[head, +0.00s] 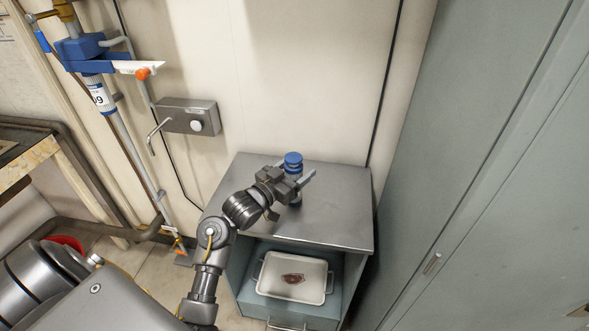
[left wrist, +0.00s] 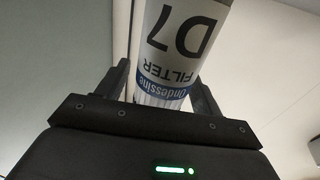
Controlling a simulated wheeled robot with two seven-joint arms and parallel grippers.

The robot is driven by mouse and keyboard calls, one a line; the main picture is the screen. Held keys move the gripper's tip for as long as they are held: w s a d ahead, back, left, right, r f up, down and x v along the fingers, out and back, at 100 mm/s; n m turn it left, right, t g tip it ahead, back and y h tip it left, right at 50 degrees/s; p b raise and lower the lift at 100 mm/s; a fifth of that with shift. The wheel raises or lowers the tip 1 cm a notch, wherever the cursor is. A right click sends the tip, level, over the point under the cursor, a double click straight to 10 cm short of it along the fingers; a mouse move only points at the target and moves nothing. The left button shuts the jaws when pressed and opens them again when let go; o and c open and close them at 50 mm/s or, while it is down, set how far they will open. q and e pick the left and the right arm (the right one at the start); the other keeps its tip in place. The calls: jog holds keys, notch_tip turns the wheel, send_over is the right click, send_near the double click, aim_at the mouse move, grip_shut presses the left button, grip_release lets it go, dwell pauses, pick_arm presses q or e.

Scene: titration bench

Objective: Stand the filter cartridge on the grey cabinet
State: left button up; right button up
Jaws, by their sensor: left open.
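The filter cartridge (head: 293,161) stands upright on the top of the grey cabinet (head: 340,213) in the head view; its blue cap shows above my gripper and its lower part is mostly hidden. In the left wrist view its white body (left wrist: 180,40) carries the marks "D7" and "FILTER" and a blue band. My left gripper (head: 297,184) is at the cartridge, with its open fingers (left wrist: 165,85) on either side of it. Whether a finger touches it I cannot tell. My right gripper does not show.
A white tray (head: 268,287) with a brown item sits in the cabinet's open lower part. A tall grey-green locker (head: 470,150) stands close on the right. A wall box (head: 188,116) and a blue-and-white column (head: 98,90) are at the left. The cabinet's front right top is clear.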

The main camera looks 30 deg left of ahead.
pick_arm(q)
jog(key=shift+r, duration=0.2)
jog(key=v, duration=1.2)
jog(key=shift+b, duration=0.3)
